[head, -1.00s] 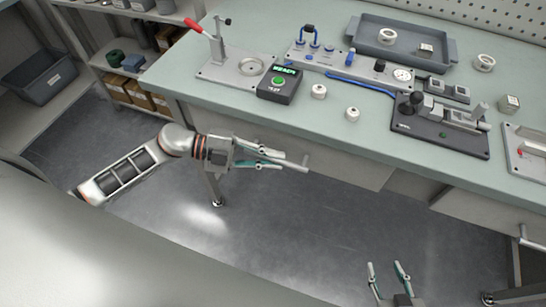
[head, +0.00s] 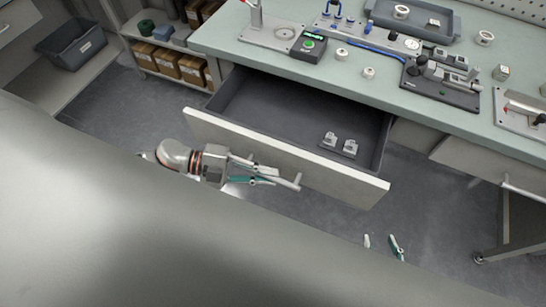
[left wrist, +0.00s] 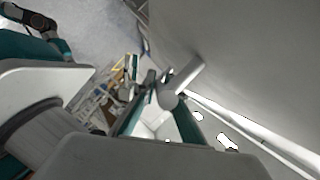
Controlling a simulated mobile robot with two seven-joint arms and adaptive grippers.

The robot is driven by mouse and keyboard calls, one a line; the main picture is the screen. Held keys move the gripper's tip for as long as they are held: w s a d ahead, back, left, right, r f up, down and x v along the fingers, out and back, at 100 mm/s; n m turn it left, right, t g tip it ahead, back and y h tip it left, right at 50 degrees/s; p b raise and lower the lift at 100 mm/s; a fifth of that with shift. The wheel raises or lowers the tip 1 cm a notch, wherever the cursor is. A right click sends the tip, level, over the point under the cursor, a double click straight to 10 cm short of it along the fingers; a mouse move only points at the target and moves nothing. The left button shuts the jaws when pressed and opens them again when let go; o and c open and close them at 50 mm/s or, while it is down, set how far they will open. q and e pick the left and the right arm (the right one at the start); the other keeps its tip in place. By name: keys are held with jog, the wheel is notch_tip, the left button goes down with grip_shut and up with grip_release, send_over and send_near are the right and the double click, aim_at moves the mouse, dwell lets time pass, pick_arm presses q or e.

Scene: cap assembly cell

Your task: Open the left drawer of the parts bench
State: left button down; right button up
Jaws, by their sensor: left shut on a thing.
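The left drawer (head: 345,178) of the parts bench is pulled well out, with its pale front panel away from the bench and its dark inside showing. My left gripper (head: 272,176) is shut on the drawer handle (head: 291,183) at the front panel. In the left wrist view the fingers (left wrist: 160,92) close around the handle (left wrist: 186,75) beside the grey panel. My right gripper (head: 382,244) is at the bottom of the head view, with its fingertips apart and nothing seen between them. Its base is hidden by my own body.
Two small grey parts (head: 340,144) lie in the drawer's right side. The bench top (head: 300,75) carries fixtures, a tray (head: 425,17) and loose white caps. Another drawer with a handle (head: 522,190) is shut at the right. Shelves with boxes (head: 166,67) stand at the left. Floor is clear before the bench.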

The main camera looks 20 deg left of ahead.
pick_arm(q)
jog(key=s+p, duration=0.2)
jog(key=s, duration=0.8)
jog(key=shift+s+a+p, duration=0.2)
jog(key=shift+s+p, duration=0.1)
pick_arm(e)
jog(key=shift+w+d+r, duration=0.1)
jog(key=shift+w+r, duration=0.15)
jog(key=shift+r, duration=0.5)
jog(key=shift+w+a+r, duration=0.1)
jog(key=shift+w+r, duration=0.1)
jog(key=shift+r, duration=0.5)
jog(key=shift+w+d+r, duration=0.1)
jog(key=shift+w+r, duration=0.15)
jog(key=shift+r, duration=0.5)
jog(key=shift+s+f, duration=0.15)
jog(key=shift+f, duration=0.05)
pick_arm(q)
jog(key=c, duration=2.1)
grip_release()
pick_arm(e)
jog(key=shift+f, duration=0.1)
jog(key=shift+d, duration=0.1)
pick_arm(q)
jog(key=v, duration=1.2)
jog(key=shift+r, duration=0.1)
jog(key=shift+s, duration=0.1)
